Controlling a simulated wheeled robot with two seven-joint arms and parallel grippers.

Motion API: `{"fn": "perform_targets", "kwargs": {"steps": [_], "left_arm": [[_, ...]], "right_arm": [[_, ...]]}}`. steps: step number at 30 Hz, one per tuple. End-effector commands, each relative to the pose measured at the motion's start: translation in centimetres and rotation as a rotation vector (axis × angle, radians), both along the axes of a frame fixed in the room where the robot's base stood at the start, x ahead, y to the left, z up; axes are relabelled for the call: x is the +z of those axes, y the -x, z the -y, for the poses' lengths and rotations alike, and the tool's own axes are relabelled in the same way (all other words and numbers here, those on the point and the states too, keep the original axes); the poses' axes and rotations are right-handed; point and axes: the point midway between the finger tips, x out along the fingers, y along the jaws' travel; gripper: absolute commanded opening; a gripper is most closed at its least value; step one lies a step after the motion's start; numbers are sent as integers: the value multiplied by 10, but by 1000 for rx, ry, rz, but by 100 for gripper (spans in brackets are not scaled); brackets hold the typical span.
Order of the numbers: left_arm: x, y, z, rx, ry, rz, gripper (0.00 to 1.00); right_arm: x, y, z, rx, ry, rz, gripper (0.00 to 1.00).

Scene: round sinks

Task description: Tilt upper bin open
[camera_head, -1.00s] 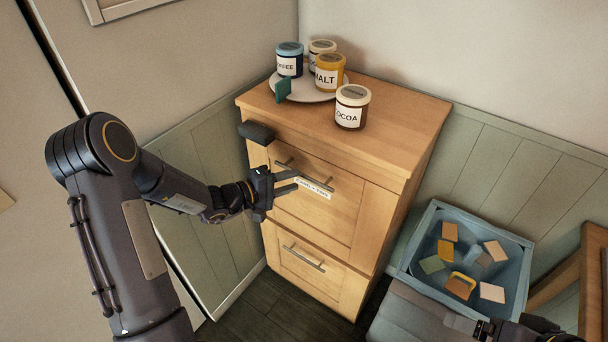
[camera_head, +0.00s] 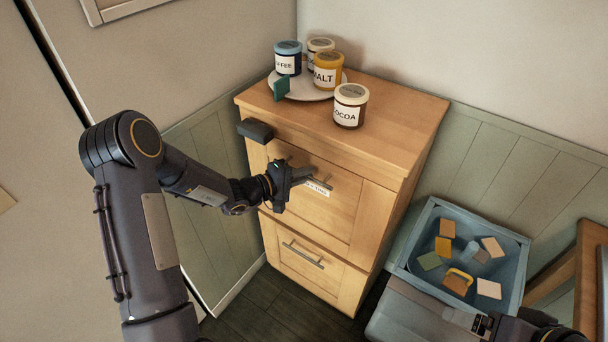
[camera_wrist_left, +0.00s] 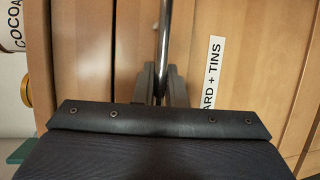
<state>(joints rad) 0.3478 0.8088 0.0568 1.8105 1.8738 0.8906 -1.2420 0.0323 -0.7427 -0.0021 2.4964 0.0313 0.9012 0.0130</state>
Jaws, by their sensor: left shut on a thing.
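The upper bin (camera_head: 335,206) is the top wooden front of the cabinet, with a bar handle and a white label. It looks closed. My left gripper (camera_head: 306,178) is at the bar handle (camera_head: 322,184). In the left wrist view the fingers (camera_wrist_left: 160,84) are shut on the handle (camera_wrist_left: 164,40), beside the label (camera_wrist_left: 213,75) reading "ARD + TINS". The gripper hides part of the handle and label in the head view. My right gripper (camera_head: 482,326) shows only partly at the lower right edge; its jaws are unclear.
The lower bin (camera_head: 310,275) is closed. Several jars stand on top, some on a white plate (camera_head: 310,95); the cocoa jar (camera_head: 350,106) is near the front edge. A dark block (camera_head: 256,130) is at the top-left edge. A blue container (camera_head: 418,262) with colored pieces stands at right.

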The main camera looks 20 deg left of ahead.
Motion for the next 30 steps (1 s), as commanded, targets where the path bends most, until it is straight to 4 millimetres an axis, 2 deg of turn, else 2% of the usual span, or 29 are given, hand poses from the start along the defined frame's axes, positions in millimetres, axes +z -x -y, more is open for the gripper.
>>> {"fn": "perform_targets", "kwargs": {"steps": [8, 14, 20, 30], "left_arm": [[-1, 1, -1, 0, 0, 1, 0], [-9, 13, -5, 1, 10, 32, 0], [-21, 41, -16, 4, 38, 109, 0], [-48, 107, -40, 4, 106, 299, 0]], "right_arm": [[-2, 0, 0, 0, 0, 0, 85], [-24, 0, 0, 0, 0, 0, 85], [-70, 0, 0, 0, 0, 0, 85], [-169, 0, 0, 0, 0, 0, 85]]}}
